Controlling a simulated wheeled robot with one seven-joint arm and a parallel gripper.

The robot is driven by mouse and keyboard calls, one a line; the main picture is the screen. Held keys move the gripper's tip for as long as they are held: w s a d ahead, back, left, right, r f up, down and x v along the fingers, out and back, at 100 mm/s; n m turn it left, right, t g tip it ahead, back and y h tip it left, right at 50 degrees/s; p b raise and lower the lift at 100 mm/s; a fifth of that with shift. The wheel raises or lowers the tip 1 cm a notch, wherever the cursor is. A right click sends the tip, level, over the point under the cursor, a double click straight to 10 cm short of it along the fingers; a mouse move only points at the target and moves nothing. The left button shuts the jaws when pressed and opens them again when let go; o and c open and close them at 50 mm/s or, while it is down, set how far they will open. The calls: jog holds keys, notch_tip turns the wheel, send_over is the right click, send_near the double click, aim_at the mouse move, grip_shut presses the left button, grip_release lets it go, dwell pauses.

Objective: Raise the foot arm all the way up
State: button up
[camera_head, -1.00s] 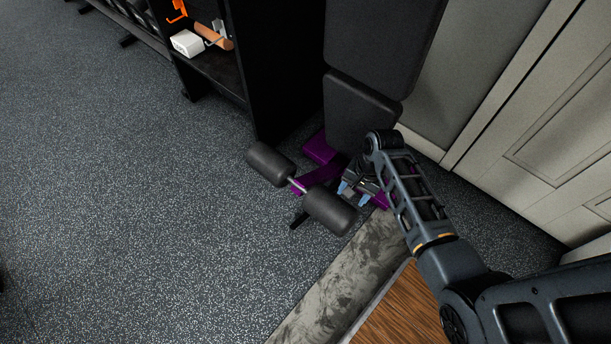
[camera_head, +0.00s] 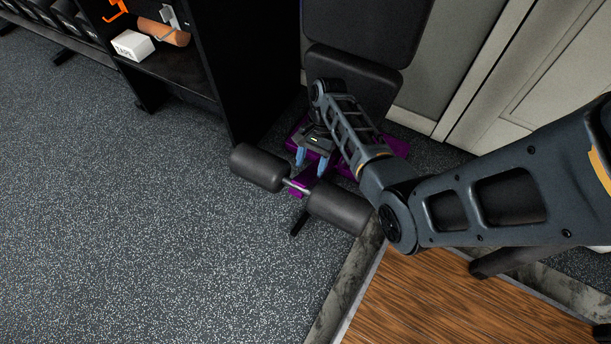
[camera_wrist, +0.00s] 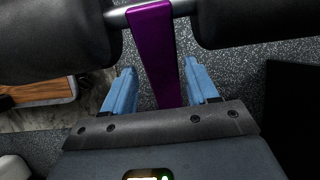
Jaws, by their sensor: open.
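The foot arm is a purple bar (camera_wrist: 155,55) with a metal crossbar (camera_head: 296,185) and two black foam rollers, one on the left (camera_head: 257,167) and one on the right (camera_head: 339,206). It sits low at the front of the bench (camera_head: 357,75). My gripper (camera_head: 311,168) is open behind the crossbar, its blue fingers pointing toward the rollers. In the wrist view the purple bar runs between the two fingertips (camera_wrist: 162,72), apart from both, with the rollers beyond them. My arm hides part of the bench's purple frame.
A black shelf (camera_head: 200,75) stands left of the bench, holding a white tape box (camera_head: 133,46) and an orange roller. Grey cabinet doors (camera_head: 520,60) stand behind on the right. A wooden platform (camera_head: 430,295) lies at the front right. The speckled floor at left is clear.

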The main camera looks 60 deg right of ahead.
aim_at(308, 174)
jog(key=b+x, duration=0.1)
jog(key=x, duration=0.4)
